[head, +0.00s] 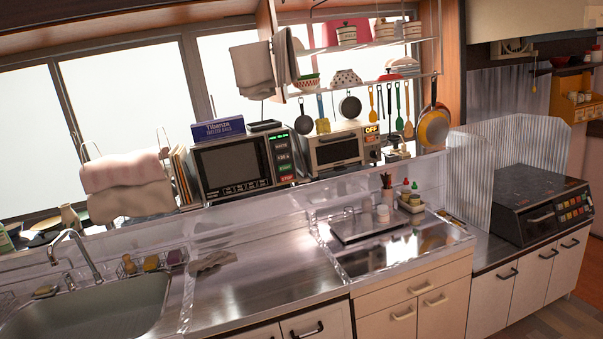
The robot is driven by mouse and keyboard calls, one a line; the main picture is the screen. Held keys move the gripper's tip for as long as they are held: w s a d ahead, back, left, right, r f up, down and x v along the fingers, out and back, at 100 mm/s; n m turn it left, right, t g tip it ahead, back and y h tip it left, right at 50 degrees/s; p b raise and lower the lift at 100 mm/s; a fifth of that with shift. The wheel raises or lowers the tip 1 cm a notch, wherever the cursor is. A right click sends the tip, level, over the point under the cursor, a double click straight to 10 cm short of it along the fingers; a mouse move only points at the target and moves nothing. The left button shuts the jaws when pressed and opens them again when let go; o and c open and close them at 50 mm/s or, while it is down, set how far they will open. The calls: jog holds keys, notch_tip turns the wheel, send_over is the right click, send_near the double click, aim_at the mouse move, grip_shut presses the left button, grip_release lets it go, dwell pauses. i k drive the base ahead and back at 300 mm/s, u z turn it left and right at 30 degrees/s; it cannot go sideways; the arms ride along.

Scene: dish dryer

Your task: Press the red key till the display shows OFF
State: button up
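My gripper does not show in this view. A small silver oven-like appliance (338,150) stands on the shelf by the window, with a lit display (371,129) that reads OFF in orange. Small controls sit below that display, too small to tell apart. Left of it stands a microwave (240,163) with a lit panel, green lettering and a red key (287,178) at the bottom. A dark appliance (540,203) on the far right counter has several coloured keys (575,208) on its front, some reddish; no display reading can be made out there.
A steel counter (265,285) runs across the front, largely bare, with a sink (95,310) at left. Pans and utensils hang below a rack (375,85). A corrugated metal screen (500,145) surrounds the dark appliance.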

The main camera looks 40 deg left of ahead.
aim_at(288, 177)
jog(key=u, duration=0.45)
jog(key=i, duration=1.05)
jog(key=u, duration=0.8)
jog(key=k, duration=0.5)
jog(key=u, duration=0.2)
jog(key=i, duration=0.6)
jog(key=z, duration=0.1)
